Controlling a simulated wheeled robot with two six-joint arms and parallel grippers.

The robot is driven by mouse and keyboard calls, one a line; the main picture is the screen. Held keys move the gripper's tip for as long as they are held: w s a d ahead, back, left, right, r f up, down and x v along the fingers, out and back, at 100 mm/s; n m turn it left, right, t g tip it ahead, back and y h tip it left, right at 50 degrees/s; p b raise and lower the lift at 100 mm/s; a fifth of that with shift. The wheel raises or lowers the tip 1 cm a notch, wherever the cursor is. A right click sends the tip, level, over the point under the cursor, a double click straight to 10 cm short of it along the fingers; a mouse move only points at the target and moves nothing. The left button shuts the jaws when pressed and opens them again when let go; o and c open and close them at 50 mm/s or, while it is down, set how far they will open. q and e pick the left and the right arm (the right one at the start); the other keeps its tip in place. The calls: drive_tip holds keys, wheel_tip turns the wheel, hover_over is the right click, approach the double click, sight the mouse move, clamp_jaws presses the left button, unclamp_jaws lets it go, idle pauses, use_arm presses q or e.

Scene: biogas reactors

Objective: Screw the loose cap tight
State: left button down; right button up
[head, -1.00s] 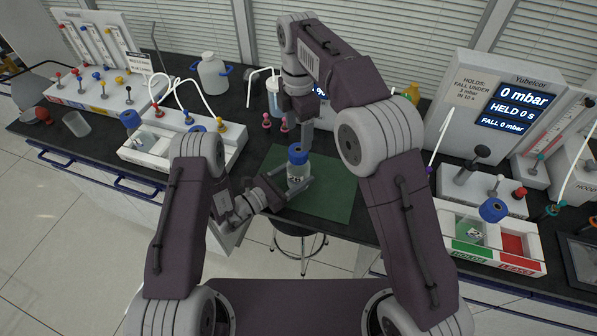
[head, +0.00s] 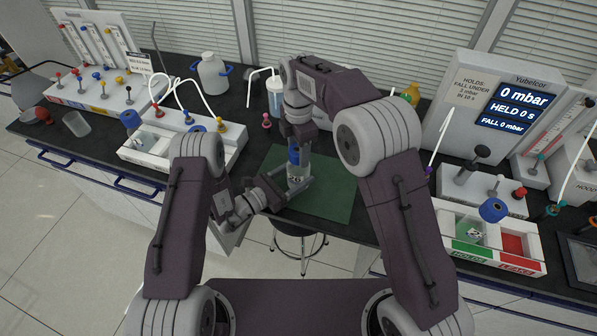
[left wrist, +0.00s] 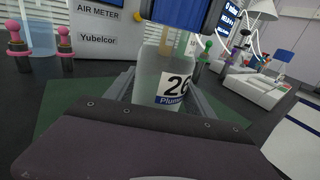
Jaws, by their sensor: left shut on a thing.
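A clear bottle (head: 296,177) labelled 26 with a blue cap (head: 293,156) is upright over the green mat (head: 338,193). My left gripper (head: 298,187) is shut on the bottle's body, one finger on each side. In the left wrist view the bottle (left wrist: 152,80) is between the fingers, with the blue cap (left wrist: 184,12) at the top edge. My right gripper (head: 299,146) points down from above at the cap, its fingers beside it. The right fingers partly hide the cap, and whether they grip it is unclear. The cap's seating on the neck is hidden too.
A white rack (head: 150,160) with a blue-capped item stands left of the mat. A white tray with a green and a red compartment (head: 513,262) stands at the right, below the pressure display (head: 512,108). A pink-knobbed peg (head: 266,121) is behind the mat. The mat's right part is clear.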

drive_tip(key=c, duration=0.7)
drive_tip(key=shift+o, duration=0.2)
drive_tip(key=m, duration=0.5)
drive_tip(key=shift+m, duration=0.3)
drive_tip(key=m, duration=0.6)
drive_tip(key=shift+m, duration=0.3)
drive_tip(key=m, duration=1.4)
drive_tip(key=o, duration=1.6)
wheel_tip(320, 180, up, 12)
drive_tip(key=shift+f, duration=0.1)
